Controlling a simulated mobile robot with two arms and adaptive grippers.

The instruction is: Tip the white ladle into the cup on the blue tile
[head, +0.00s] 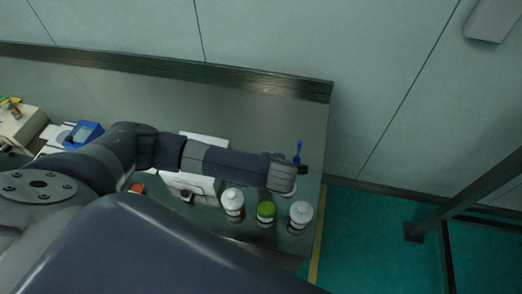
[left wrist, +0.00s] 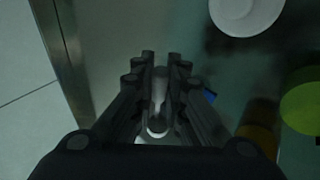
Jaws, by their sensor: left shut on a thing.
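My left gripper (left wrist: 160,70) is shut on a slim pale piece, which I take to be the white ladle (left wrist: 159,92). The ladle runs between the fingers in the left wrist view, with a white round part below. In the head view my left gripper (head: 292,172) is at the right end of the table, and the ladle is mostly hidden there. A small blue patch (left wrist: 209,96) shows beside the fingers in the left wrist view; I cannot tell if it is the blue tile. I cannot make out the cup. My right gripper is not in view.
Two white-capped bottles (head: 232,202) (head: 301,214) and a green-capped one (head: 265,211) stand close in front of my left gripper. A white device (head: 205,150) lies under my left arm.

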